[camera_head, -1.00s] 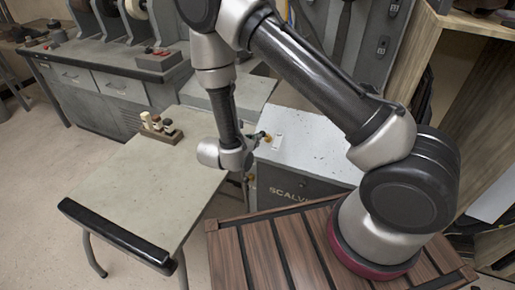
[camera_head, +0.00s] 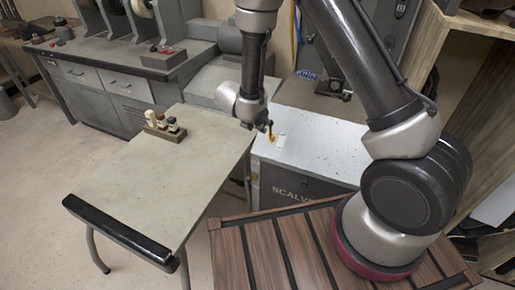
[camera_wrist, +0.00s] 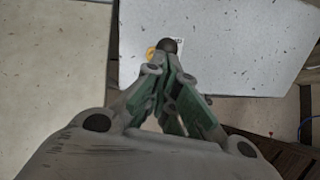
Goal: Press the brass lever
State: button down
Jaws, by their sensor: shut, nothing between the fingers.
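A small brass-coloured part (camera_head: 271,138), which looks like the brass lever, shows at the left edge of the grey cabinet top (camera_head: 325,142). In the wrist view the brass part (camera_wrist: 151,53) peeks out just beyond and left of the fingertips. A dark round knob (camera_wrist: 169,45) sits beside it, straight ahead of the fingers; I cannot tell whether it belongs to the lever. My gripper (camera_head: 262,127) is shut and empty, close by the brass part. The wrist view shows my gripper (camera_wrist: 172,72) with its fingers together, hiding part of what lies below. Contact cannot be told.
A pale table (camera_head: 150,185) with a black padded front edge stands to the left. It holds a small wooden block with several pegs (camera_head: 166,128). A slatted wooden surface (camera_head: 285,250) lies in front, and grey machinery (camera_head: 130,60) stands behind. The cabinet's right top is clear.

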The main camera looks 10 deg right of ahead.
dwell(0.4)
jog(key=v, duration=1.2)
